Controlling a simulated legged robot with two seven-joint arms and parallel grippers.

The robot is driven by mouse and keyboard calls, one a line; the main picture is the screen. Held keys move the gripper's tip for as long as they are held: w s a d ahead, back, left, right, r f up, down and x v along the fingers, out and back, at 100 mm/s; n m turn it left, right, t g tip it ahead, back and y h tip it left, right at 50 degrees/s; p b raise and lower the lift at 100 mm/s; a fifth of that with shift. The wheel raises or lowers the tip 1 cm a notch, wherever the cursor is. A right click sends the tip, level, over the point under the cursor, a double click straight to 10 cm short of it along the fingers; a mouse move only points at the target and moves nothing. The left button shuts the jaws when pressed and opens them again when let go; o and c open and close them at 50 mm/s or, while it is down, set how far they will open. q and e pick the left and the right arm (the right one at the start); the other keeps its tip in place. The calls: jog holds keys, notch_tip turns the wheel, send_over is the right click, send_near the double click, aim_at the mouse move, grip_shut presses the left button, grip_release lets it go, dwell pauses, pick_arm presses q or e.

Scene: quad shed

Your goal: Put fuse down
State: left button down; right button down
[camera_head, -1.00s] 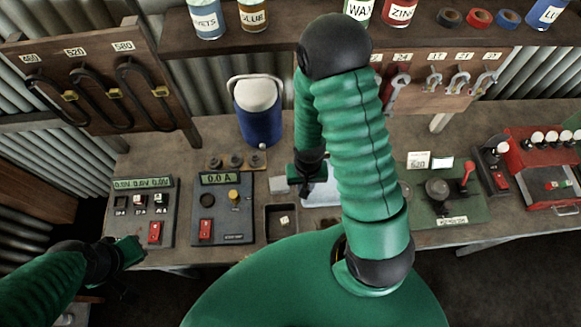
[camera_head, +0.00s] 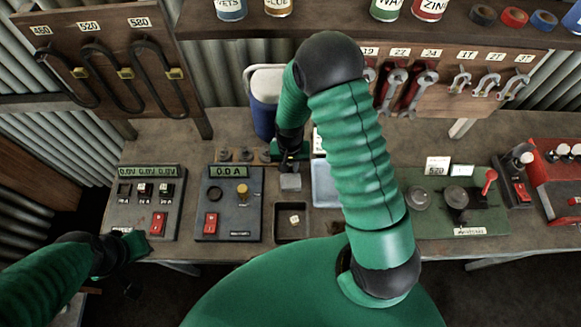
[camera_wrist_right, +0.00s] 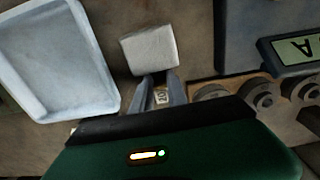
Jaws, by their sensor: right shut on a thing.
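My right gripper (camera_head: 289,165) reaches over the bench, behind a small grey block (camera_head: 290,182). In the right wrist view its fingers (camera_wrist_right: 161,92) are shut on a small pale piece with marks on it, which I take to be the fuse (camera_wrist_right: 161,97). The grey block also shows in that view (camera_wrist_right: 150,50), just beyond the fingertips; I cannot tell whether they touch. In the head view the fuse is too small to make out. My left gripper (camera_head: 137,243) is at the bench's front edge by the left meter box, and its jaws are unclear.
A pale blue tray (camera_head: 325,186) lies right of the grey block. A dark tray (camera_head: 293,236) with a small white cube stands in front. An ammeter box (camera_head: 228,213) is to the left. A blue tub (camera_head: 264,118) and several round knobs (camera_head: 246,156) are close to the right gripper.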

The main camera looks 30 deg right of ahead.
jog(key=shift+a+f, duration=0.1)
jog(key=shift+f, duration=0.1)
jog(key=c, duration=1.6)
grip_release()
jog(key=shift+r, duration=0.1)
jog(key=o, duration=0.3)
jog(key=shift+d, duration=0.35)
jog(key=shift+a, duration=0.2)
